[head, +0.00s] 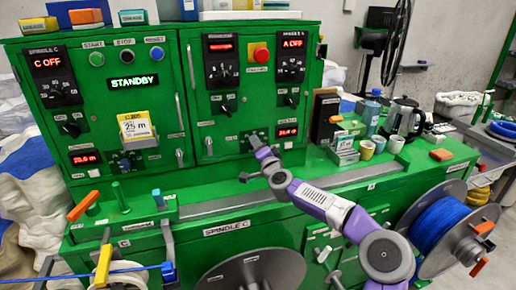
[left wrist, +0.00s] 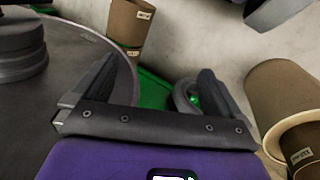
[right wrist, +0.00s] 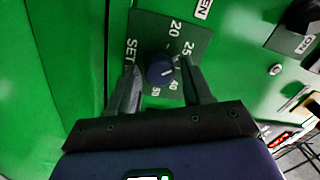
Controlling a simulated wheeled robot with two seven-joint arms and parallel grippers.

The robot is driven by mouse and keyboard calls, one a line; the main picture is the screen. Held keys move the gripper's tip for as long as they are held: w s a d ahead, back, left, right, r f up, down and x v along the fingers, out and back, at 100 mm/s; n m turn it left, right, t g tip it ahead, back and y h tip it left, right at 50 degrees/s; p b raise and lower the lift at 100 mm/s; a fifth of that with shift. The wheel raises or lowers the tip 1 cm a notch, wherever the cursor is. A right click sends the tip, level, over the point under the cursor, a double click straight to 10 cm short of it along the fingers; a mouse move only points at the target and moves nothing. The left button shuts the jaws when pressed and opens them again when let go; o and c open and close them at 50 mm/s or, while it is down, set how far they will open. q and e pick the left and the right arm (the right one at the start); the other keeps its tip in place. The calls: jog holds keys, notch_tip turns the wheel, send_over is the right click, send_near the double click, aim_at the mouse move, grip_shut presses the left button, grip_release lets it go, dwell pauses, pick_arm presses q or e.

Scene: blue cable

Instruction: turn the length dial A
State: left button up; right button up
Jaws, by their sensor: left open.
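The length dial A is a dark blue round knob (right wrist: 160,70) on a dark scale plate (right wrist: 185,37) marked SET with printed numbers. In the right wrist view it sits between the fingertips of my right gripper (right wrist: 159,68), which is open around it with a small gap on each side. The knob's pale pointer line faces the numbered side. In the head view my right gripper (head: 254,142) is at the lower right panel and covers the dial; a red length display (head: 287,131) is beside it. My left gripper (left wrist: 158,76) is open and empty in the left wrist view.
The green console carries other knobs, such as the lower left dial (head: 125,162). A kettle (head: 403,120) and cups (head: 366,149) stand right of my right arm. A blue cable spool (head: 437,227) is at lower right. Cardboard tubes (left wrist: 128,22) are near my left gripper.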

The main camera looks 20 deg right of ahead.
jog(key=shift+o, duration=0.6)
jog(key=s, duration=0.7)
jog(key=shift+s+d+b, duration=0.25)
jog(key=shift+b, duration=0.2)
jog(key=shift+f, duration=0.15)
